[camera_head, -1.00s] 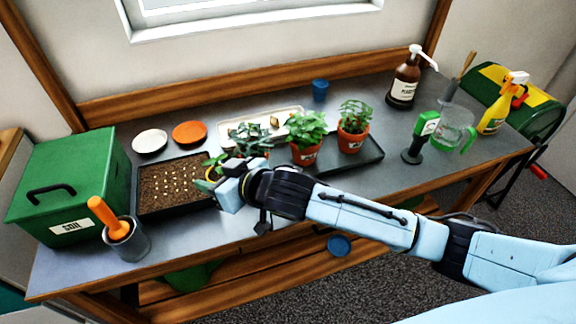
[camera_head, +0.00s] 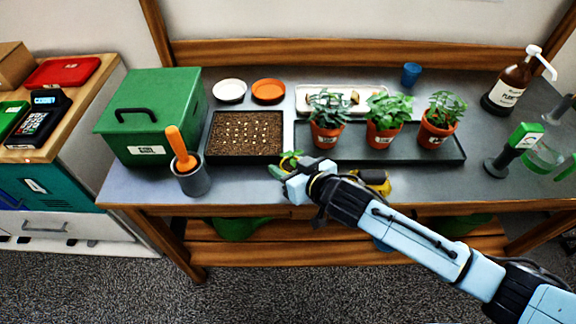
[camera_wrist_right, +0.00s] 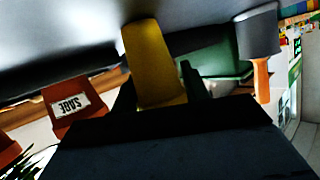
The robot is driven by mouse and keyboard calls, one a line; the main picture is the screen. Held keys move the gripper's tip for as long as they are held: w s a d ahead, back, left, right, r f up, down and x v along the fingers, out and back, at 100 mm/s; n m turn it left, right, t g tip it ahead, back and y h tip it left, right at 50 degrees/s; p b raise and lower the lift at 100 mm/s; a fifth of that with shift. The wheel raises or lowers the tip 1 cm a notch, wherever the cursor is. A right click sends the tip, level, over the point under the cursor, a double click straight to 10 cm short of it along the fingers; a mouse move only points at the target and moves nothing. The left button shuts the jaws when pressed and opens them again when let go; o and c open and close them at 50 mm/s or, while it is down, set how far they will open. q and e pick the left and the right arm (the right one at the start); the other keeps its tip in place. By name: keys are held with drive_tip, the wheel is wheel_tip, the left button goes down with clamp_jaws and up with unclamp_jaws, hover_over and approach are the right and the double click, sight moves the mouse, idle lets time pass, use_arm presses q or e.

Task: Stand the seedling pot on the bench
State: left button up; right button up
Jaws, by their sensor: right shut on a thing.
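The seedling pot (camera_wrist_right: 152,62) is yellow and tapered, between the fingers of my right gripper (camera_wrist_right: 158,95) in the wrist view, which looks upside down. My right gripper (camera_head: 288,180) is shut on it, above the front part of the bench (camera_head: 240,185). The pot looks roughly upright. I cannot tell whether its base touches the bench. My left gripper is not in view.
A seed tray (camera_head: 245,153) lies behind and left of the gripper. Potted herbs stand on a dark tray (camera_head: 455,157) behind right. A grey cup (camera_head: 194,181) with an orange-handled tool and a green box (camera_head: 150,92) are left. A yellow-and-black item (camera_head: 377,178) lies right, behind my arm.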

drive_tip(key=o, duration=1)
drive_tip(key=shift+s+d+r, duration=0.1)
drive_tip(key=p+v, duration=0.1)
drive_tip(key=v, duration=1)
drive_tip(key=shift+s+d+r+p, duration=0.2)
drive_tip(key=shift+r+p, duration=0.05)
drive_tip(key=shift+p, duration=0.05)
